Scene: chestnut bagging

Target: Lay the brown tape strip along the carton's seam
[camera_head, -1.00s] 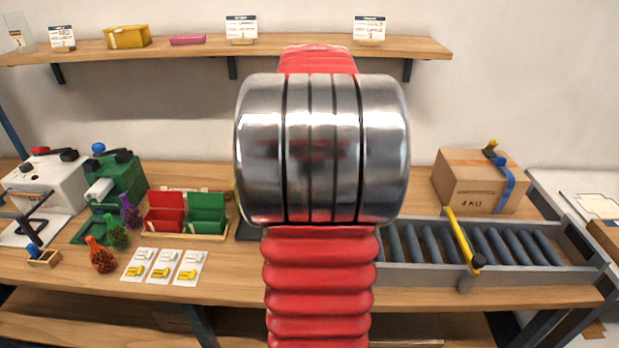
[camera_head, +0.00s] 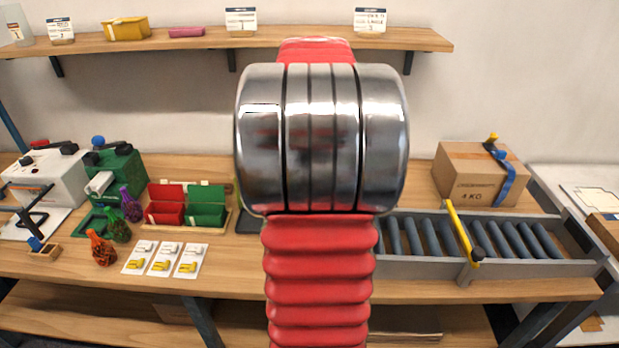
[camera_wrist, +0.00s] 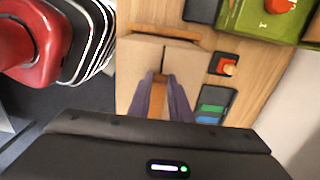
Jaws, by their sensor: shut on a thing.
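In the wrist view a tan carton (camera_wrist: 138,60) lies below my gripper, with its top flaps closed and a seam running between them. My gripper (camera_wrist: 163,80) points down over the carton, its two dark fingers shut on the brown tape strip (camera_wrist: 158,98). The strip lines up roughly with the seam. I cannot tell whether it touches the carton. In the head view my arm fills the middle, and my gripper is hidden.
The head view shows a carton marked 4 KG (camera_head: 468,184) behind a roller conveyor (camera_head: 420,238) on the right. Red and green bins (camera_head: 205,207), net bags (camera_head: 103,250) and machines (camera_head: 60,175) stand left. A green box (camera_wrist: 262,22) is upper right in the wrist view.

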